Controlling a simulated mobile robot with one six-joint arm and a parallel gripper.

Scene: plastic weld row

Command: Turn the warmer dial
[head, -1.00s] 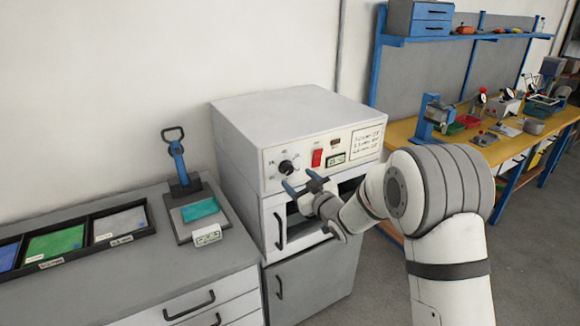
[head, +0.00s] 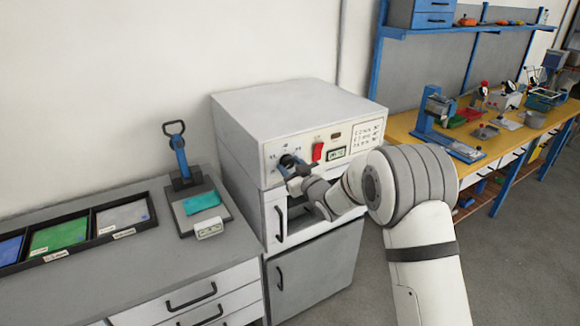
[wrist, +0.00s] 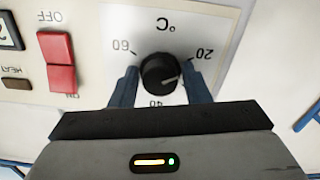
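The warmer (head: 300,112) is a pale grey box unit with a front control panel. Its dial (wrist: 160,73) is a round black knob with a light pointer line, on a °C scale marked 20, 40 and 60. In the wrist view the pointer line aims toward the side of the 20 mark. My gripper (wrist: 161,80) is open, its two blue fingers on either side of the dial. I cannot tell whether the fingers touch it. In the head view my gripper (head: 287,166) is at the panel's left and partly hides the dial.
A red switch (wrist: 59,63) marked OFF and a small display sit beside the dial. Below the panel is an open slot and a door with a handle (head: 279,224). A grey counter (head: 120,262) with a tray and lever device stands at left.

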